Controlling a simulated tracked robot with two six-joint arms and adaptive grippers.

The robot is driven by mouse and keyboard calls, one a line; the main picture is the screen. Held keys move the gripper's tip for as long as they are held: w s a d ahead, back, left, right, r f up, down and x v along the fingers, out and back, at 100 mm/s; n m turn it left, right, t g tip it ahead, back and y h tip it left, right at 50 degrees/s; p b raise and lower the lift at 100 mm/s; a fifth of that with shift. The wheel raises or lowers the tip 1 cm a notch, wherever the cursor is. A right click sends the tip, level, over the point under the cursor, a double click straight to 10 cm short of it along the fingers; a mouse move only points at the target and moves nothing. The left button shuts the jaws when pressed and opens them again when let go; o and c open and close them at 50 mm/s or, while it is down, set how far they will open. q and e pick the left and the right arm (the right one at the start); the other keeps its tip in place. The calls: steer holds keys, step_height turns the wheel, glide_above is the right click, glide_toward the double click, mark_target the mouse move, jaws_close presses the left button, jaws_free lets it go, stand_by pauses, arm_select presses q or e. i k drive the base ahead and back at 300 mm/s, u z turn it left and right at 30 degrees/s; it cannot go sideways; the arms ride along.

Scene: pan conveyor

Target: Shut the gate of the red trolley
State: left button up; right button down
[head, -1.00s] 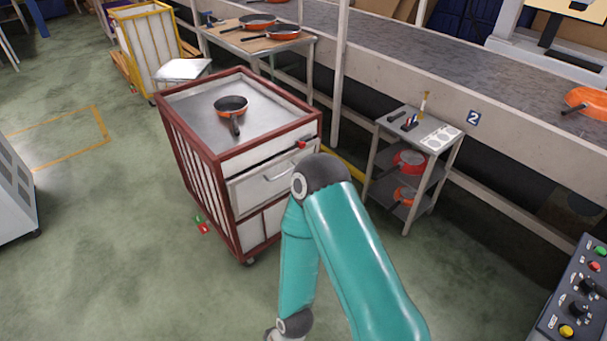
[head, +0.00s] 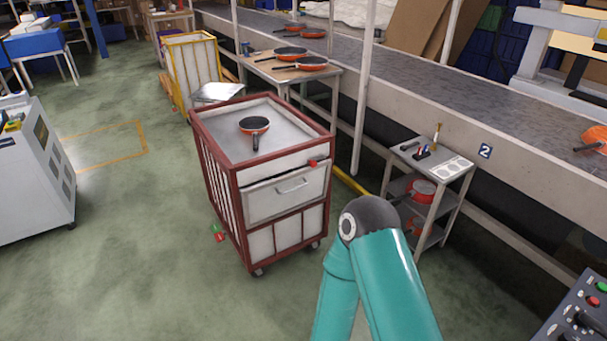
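The red trolley (head: 242,225) stands on the floor in the middle of the head view, with red frame bars and pale panels. Its gate (head: 287,194) is the grey upper front panel with a bar handle (head: 292,187). A dark gap shows along the panel's top edge, and the panel seems to lean outward a little. A red catch (head: 313,163) sits on the rail above it at the right. One orange pan (head: 254,125) lies on the trolley's top. My teal arm's elbow is in front, right of the trolley and apart from it in the picture. Neither gripper is in view.
A small grey shelf stand (head: 437,168) with pans stands right of the trolley, before the conveyor (head: 400,92). A yellow trolley (head: 192,65) and a table with pans (head: 318,73) are behind. Floor in front is clear.

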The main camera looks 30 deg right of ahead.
mark_target(263, 203)
steer(key=z, duration=0.35)
steer(key=i, duration=1.8)
steer(key=u, duration=0.2)
